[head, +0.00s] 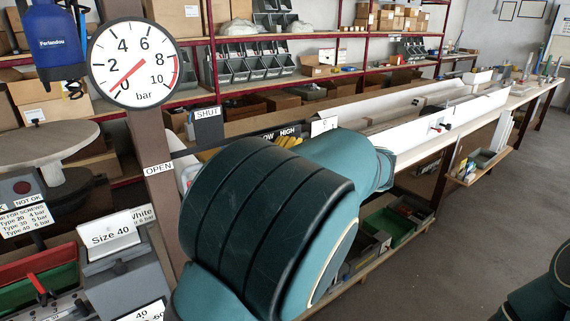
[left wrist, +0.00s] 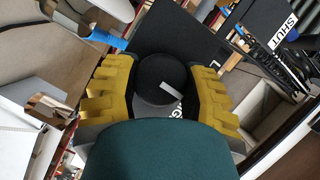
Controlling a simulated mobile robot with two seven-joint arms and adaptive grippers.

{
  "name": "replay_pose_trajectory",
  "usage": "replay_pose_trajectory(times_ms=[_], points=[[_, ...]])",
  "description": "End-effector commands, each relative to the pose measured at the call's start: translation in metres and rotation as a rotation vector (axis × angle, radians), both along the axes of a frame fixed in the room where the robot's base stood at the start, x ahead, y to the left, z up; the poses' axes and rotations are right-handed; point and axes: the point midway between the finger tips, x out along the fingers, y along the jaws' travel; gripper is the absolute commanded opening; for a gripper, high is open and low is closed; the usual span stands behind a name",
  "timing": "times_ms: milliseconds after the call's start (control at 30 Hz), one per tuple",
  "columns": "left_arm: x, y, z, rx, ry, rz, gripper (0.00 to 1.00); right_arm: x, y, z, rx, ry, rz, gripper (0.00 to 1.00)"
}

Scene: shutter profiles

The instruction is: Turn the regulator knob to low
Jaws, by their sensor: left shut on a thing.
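The regulator knob (left wrist: 150,72) is round and black with a white mark. In the left wrist view it sits between the yellow fingers of my left gripper (left wrist: 163,85), which is shut on it. The white mark points to the lower right, between a partly hidden label starting with L and a partly covered HIGH label (left wrist: 178,110). In the head view my left arm hides the knob; the LOW and HIGH label strip (head: 280,132) shows above the arm. The pressure gauge (head: 134,64) has its red needle near 0 bar. My right gripper is out of view.
A post (head: 158,190) carries the gauge and an OPEN sign; a SHUT sign (head: 207,113) stands beside it. A blue tank (head: 52,40) hangs at upper left. A long bench with white profiles (head: 430,125) runs to the right.

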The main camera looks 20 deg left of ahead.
Motion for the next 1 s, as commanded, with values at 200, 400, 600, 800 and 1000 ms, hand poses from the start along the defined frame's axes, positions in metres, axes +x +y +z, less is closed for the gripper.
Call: replay_pose_trajectory(times_ms=[200, 400, 600, 800, 1000], points=[[0.0003, -0.0004, 0.0000, -0.020, -0.027, -0.002, 0.09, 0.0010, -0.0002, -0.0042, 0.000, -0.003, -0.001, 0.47], [0.0004, -0.0004, 0.0007, -0.023, -0.030, -0.002, 0.09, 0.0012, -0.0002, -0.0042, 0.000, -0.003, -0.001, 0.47], [0.0005, -0.0004, 0.0010, -0.022, -0.031, -0.002, 0.51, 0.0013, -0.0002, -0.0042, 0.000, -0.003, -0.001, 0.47], [0.0003, -0.0002, 0.0007, -0.022, -0.030, -0.002, 0.79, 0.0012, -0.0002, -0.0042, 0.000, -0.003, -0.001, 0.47], [0.0000, -0.0007, 0.0007, -0.022, -0.029, -0.001, 0.79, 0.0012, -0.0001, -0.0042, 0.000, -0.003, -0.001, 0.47]])
